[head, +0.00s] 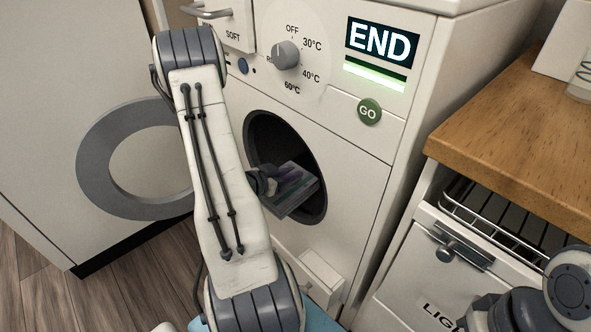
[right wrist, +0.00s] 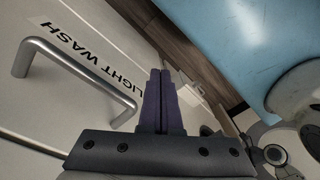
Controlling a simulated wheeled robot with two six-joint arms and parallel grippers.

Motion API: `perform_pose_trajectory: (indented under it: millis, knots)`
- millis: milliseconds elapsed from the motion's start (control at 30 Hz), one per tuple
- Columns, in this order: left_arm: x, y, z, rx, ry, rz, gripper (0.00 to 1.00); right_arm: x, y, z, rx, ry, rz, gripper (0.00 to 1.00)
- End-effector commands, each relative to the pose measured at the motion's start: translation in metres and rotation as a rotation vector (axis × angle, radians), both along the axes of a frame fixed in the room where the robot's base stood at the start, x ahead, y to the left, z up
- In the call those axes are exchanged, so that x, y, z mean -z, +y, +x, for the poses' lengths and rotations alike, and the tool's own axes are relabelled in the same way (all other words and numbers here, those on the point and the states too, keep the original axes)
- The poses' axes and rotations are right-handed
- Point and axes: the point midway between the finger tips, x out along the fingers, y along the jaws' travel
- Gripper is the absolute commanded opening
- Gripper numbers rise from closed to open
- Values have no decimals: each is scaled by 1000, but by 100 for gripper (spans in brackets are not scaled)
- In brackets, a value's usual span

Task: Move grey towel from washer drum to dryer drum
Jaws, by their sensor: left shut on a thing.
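The washer (head: 350,215) shows END on its display, and its round drum opening (head: 262,130) is uncovered. The grey towel (head: 300,200), a flat folded piece, is at the drum opening. My left gripper (head: 288,178) reaches into the opening and is shut on the towel. My left arm hides part of the washer front and the left edge of the opening. My right gripper (right wrist: 158,100) is shut and empty in the right wrist view, beside a drawer front marked LIGHT WASH. I cannot make out a dryer drum in these views.
A round grey door ring (head: 92,165) stands open left of my arm. A wooden counter (head: 520,130) is at the right, above a wire rack (head: 500,225). A metal bar handle (right wrist: 70,75) sticks out near my right gripper. Wooden floor shows at lower left.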

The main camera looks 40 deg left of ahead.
Motion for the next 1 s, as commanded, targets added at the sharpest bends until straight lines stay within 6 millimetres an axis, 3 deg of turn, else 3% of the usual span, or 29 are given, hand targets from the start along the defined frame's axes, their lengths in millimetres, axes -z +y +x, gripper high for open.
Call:
perform_pose_trajectory:
  millis: [1000]
  knots:
    - [-1,5,-61,-2,0,0,0,-11,0,0,0,0,0,0]
